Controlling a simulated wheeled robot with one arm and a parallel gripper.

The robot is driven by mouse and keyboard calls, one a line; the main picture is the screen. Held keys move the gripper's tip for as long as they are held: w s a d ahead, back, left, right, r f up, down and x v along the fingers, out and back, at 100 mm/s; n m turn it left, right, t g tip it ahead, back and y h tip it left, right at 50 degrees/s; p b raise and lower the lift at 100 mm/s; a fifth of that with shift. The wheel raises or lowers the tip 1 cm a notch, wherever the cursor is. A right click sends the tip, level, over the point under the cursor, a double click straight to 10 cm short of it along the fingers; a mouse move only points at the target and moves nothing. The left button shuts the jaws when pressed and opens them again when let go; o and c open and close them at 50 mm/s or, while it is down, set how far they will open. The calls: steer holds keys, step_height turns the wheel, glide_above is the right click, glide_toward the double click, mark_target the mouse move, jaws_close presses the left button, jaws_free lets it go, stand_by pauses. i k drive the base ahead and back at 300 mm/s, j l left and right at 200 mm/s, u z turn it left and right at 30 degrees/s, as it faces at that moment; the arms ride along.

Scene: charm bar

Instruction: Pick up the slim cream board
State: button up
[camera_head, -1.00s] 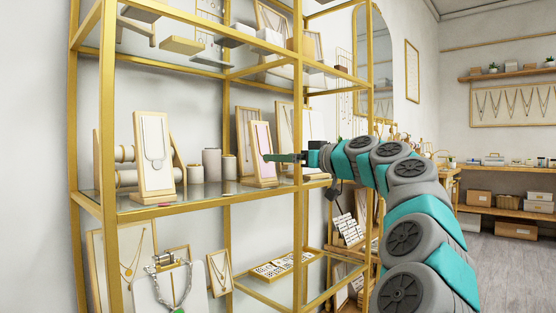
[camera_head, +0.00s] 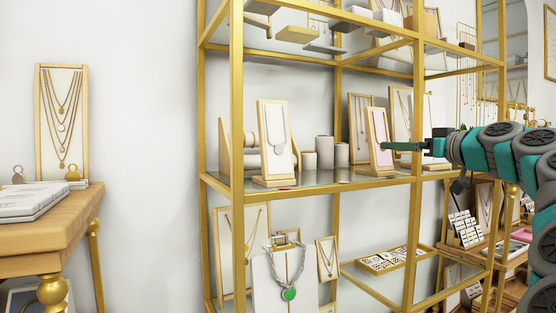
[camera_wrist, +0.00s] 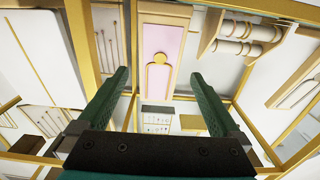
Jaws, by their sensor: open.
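Several upright cream boards with wooden frames stand on the middle glass shelf, and I cannot tell for sure which is the slim cream one. One (camera_head: 275,135) with a necklace stands at the shelf's left. A narrow one with a pinkish face (camera_head: 378,128) stands further right, on a wooden foot. My gripper (camera_head: 388,146) reaches in from the right, its tips at that pinkish board in the picture. In the wrist view my gripper (camera_wrist: 159,74) is open and empty, and the pinkish board (camera_wrist: 160,70) shows beyond and between its fingers. Contact is not visible.
The gold-framed shelf unit (camera_head: 237,120) has uprights and rails around the arm. Grey cylinders (camera_head: 325,152) stand between the two boards. A wooden table (camera_head: 60,225) with a necklace stand is at the left.

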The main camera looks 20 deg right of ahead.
mark_target(276, 158)
steer(key=j, duration=0.75)
steer(key=k+j, duration=0.1)
steer(key=j, duration=0.65)
